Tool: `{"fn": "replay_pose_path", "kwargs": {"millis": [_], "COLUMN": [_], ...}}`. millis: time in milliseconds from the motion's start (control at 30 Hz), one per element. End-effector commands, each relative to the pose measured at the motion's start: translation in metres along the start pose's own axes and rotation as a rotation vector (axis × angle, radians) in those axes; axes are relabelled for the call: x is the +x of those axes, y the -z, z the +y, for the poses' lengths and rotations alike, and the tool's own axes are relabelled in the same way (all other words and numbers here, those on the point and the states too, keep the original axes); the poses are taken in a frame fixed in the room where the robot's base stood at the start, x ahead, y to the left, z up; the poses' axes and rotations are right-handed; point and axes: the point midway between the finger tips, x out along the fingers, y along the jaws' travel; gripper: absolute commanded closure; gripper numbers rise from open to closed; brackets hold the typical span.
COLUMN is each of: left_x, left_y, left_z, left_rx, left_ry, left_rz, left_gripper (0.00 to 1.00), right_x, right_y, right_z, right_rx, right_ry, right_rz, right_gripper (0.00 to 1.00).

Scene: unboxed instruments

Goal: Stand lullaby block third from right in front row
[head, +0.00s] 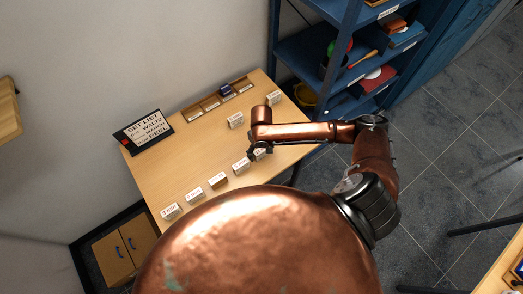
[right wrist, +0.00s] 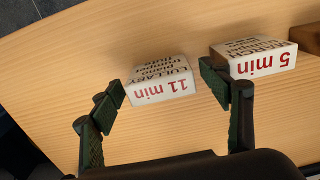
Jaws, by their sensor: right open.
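The lullaby block (right wrist: 160,80), white-faced with red "11 min" lettering, rests on the table at the right end of the front row. In the head view it (head: 261,154) is partly hidden by my right gripper (head: 253,153). In the right wrist view my right gripper (right wrist: 168,95) is open, its fingertips on either side of the block's near end, with nothing gripped. One fingertip is close to the neighbouring "5 min" block (right wrist: 252,57); I cannot tell if they touch. My left gripper is not in view.
Several blocks (head: 194,196) form the front row on the wooden table (head: 175,165). Two more blocks (head: 236,120) stand farther back. A set list sign (head: 145,132) and a slotted tray (head: 188,113) are behind. A blue shelf (head: 312,50) stands at the right.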

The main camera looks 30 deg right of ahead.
Motion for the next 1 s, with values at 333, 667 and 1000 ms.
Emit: {"fn": "replay_pose_path", "kwargs": {"millis": [333, 667, 1000], "left_x": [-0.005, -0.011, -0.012], "left_y": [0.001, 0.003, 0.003], "left_z": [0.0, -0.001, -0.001], "left_rx": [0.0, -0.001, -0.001], "left_ry": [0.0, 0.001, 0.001], "left_rz": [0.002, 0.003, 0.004], "left_gripper": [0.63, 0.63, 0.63], "right_x": [-0.05, -0.11, -0.123], "right_y": [0.001, 0.001, 0.0], "right_z": [0.0, 0.0, 0.0], "right_rx": [-0.001, 0.0, 0.001], "right_ry": [0.0, 0.0, 0.001], "right_rz": [0.004, 0.002, 0.0], "right_gripper": [0.3, 0.3, 0.3]}}
